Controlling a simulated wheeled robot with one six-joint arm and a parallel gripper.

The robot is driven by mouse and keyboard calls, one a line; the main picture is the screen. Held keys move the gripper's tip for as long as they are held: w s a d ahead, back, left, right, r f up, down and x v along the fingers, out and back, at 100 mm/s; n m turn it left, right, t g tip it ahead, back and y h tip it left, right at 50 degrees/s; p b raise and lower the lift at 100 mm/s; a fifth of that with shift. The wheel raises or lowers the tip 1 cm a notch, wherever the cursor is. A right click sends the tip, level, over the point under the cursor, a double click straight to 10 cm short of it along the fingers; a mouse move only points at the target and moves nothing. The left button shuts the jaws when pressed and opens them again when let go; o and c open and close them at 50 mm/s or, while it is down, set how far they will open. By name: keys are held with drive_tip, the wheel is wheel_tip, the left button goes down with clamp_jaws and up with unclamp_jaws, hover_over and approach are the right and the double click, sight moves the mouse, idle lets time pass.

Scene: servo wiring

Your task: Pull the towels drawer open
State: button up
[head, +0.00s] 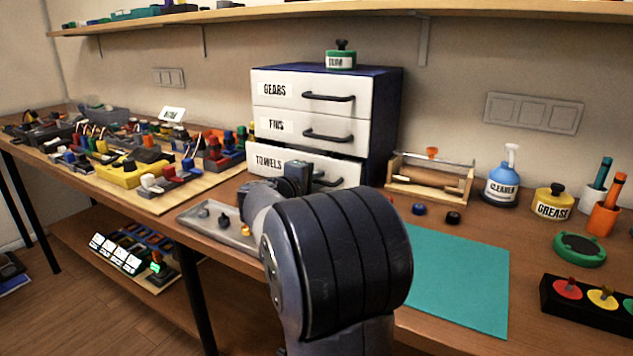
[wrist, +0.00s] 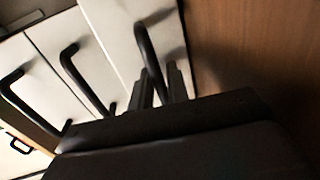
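The towels drawer (head: 262,161) is the lowest of three white drawers in a dark blue cabinet (head: 384,120). Its front stands slightly forward of the drawers above, with a dark gap along its top edge. Its black bar handle (head: 328,181) is partly hidden by my arm in the head view. In the wrist view the handle (wrist: 146,50) runs down between the two fingers of my gripper (wrist: 163,86). The fingers look closed on it, though their contact is in shadow. In the head view my gripper (head: 299,176) is at the drawer front, mostly hidden by my wrist.
A grey tray (head: 240,238) lies in front of the cabinet at left. A wooden rack (head: 430,190) stands to the right, and a teal mat (head: 455,280) lies nearer.

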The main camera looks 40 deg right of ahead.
drive_tip(key=shift+o, duration=1.3)
drive_tip(key=v, duration=0.7)
drive_tip(key=shift+s+a+p, duration=0.1)
drive_tip(key=shift+a+p, duration=0.15)
drive_tip(key=shift+p, duration=0.15)
